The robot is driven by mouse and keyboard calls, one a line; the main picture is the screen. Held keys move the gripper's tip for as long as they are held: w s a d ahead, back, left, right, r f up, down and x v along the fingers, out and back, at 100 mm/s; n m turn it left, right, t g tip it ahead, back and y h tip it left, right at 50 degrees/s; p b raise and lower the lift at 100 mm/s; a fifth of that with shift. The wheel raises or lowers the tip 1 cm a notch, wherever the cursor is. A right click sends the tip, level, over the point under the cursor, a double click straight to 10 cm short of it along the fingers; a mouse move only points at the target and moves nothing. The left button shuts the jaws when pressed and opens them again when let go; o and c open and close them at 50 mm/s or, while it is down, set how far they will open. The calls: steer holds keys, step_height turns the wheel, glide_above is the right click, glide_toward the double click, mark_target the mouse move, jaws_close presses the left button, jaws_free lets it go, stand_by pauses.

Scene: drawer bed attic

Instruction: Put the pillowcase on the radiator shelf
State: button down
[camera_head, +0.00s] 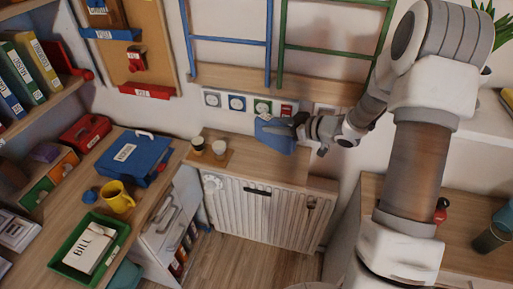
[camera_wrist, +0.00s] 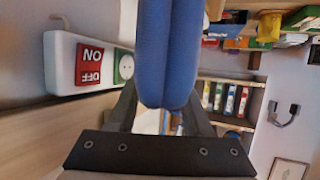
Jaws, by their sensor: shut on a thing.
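The blue folded pillowcase (camera_head: 274,134) is in my gripper (camera_head: 299,130), over the back middle part of the wooden radiator shelf (camera_head: 262,165). In the wrist view the pillowcase (camera_wrist: 168,50) hangs as a thick blue fold between the fingers, in front of the wall. My gripper is shut on it. I cannot tell whether its lower edge touches the shelf. The white ribbed radiator (camera_head: 255,212) stands beneath the shelf.
Wall sockets and a red switch (camera_head: 288,108) sit just behind the pillowcase. A desk with a blue binder (camera_head: 134,157), a yellow mug (camera_head: 117,197) and a green tray (camera_head: 90,248) is at left.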

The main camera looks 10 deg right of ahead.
mark_target(293, 149)
step_height(293, 149, down, 9)
steer(key=shift+r+b, duration=0.1)
steer(key=shift+b, duration=0.4)
steer(key=shift+f, duration=0.25)
steer(key=shift+c, duration=1.6)
jaws_free()
steer(key=shift+r, duration=0.1)
steer(key=shift+r, duration=0.2)
steer(key=v, duration=1.2)
steer(key=shift+p, duration=0.35)
